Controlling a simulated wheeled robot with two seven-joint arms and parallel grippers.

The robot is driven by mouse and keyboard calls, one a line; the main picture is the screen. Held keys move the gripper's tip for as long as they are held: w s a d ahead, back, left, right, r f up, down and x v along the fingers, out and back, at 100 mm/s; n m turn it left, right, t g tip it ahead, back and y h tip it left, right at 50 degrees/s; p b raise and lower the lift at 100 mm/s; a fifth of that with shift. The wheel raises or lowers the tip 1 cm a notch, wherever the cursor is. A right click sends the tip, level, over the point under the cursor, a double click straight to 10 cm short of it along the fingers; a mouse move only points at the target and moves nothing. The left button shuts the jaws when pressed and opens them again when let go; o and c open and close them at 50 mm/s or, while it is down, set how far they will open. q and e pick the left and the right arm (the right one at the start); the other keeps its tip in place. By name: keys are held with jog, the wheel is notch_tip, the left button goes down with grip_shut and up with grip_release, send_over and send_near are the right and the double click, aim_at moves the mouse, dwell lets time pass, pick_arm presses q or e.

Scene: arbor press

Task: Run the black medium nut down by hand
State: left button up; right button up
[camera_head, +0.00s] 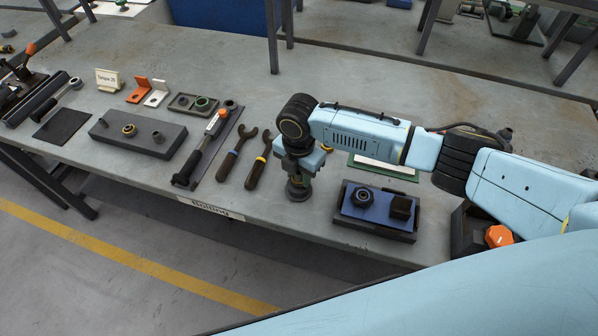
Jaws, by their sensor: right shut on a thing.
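My right gripper (298,182) points down at the table's front edge, in the middle of the view. It is shut on a dark round piece (298,194) low between its fingers. The wrist above hides most of the hold, and I cannot tell for sure whether this piece is the black medium nut or whether it touches the table. A grey block (175,138) at the left has upright studs and a brass-coloured nut (129,130) on it. A small tray (181,107) behind it holds dark and green ring-shaped nuts. My left gripper is out of view.
Two open-end wrenches (236,154) and an orange-and-black torque wrench (205,145) lie left of the gripper. Orange and white brackets (138,90) stand behind. Bare tabletop (240,60) stretches along the back.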

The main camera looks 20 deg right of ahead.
jog(key=o, duration=0.4)
jog(key=c, duration=0.5)
jog(key=shift+o, duration=0.2)
jog(key=shift+f, duration=0.1)
